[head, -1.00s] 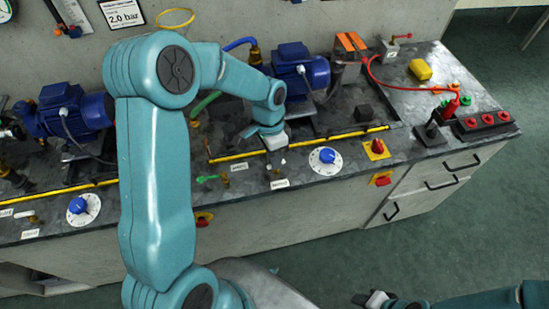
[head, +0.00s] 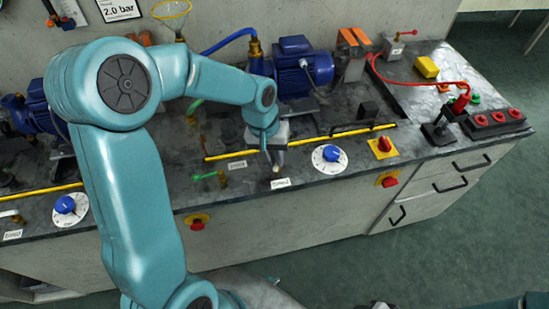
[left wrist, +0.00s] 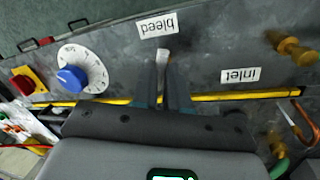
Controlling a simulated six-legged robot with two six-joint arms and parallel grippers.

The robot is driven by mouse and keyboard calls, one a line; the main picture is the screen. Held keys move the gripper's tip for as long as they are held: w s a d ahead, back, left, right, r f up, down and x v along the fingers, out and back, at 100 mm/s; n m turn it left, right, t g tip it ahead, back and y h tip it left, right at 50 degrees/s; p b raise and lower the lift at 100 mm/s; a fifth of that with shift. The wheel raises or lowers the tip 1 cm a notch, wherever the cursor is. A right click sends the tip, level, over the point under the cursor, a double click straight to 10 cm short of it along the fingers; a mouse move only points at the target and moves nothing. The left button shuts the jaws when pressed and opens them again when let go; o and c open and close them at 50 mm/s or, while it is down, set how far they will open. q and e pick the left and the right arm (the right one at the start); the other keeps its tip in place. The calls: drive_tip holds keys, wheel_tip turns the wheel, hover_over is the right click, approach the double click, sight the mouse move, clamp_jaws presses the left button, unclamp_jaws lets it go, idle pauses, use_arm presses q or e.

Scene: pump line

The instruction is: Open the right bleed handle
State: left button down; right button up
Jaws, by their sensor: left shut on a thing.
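The right bleed handle is a small pale lever (left wrist: 163,54) beside the printed "bleed" label (left wrist: 157,25) in the left wrist view. That label also shows in the head view (head: 281,183), at the bench's front edge. My left gripper (left wrist: 164,82) points down at the bench and is shut on the bleed handle; its fingers hide part of the handle and its base. In the head view my left gripper (head: 277,157) is just behind the label. My right gripper (head: 378,305) shows only in part at the bottom edge, away from the bench; its jaws are unclear.
A white dial with a blue knob (head: 331,154) is just right of the gripper. A yellow rail (head: 350,132) runs behind. A red-knobbed switch (head: 383,146) stands further right.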

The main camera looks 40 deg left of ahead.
use_arm(q)
drive_tip(key=n+b, duration=0.1)
drive_tip(key=n, duration=0.1)
drive_tip(key=n+b, duration=0.1)
drive_tip(key=n, duration=0.1)
drive_tip(key=shift+d+n+t+y, duration=0.1)
drive_tip(key=shift+n+t+y, duration=0.2)
drive_tip(key=shift+n, duration=0.1)
drive_tip(key=shift+r, duration=0.1)
idle(0.4)
drive_tip(key=c, duration=1.1)
unclamp_jaws()
drive_tip(key=shift+c, duration=0.2)
wheel_tip(320, 180, up, 16)
drive_tip(key=s+a+p, duration=0.1)
drive_tip(key=s+a, duration=0.1)
drive_tip(key=shift+s+p, duration=0.3)
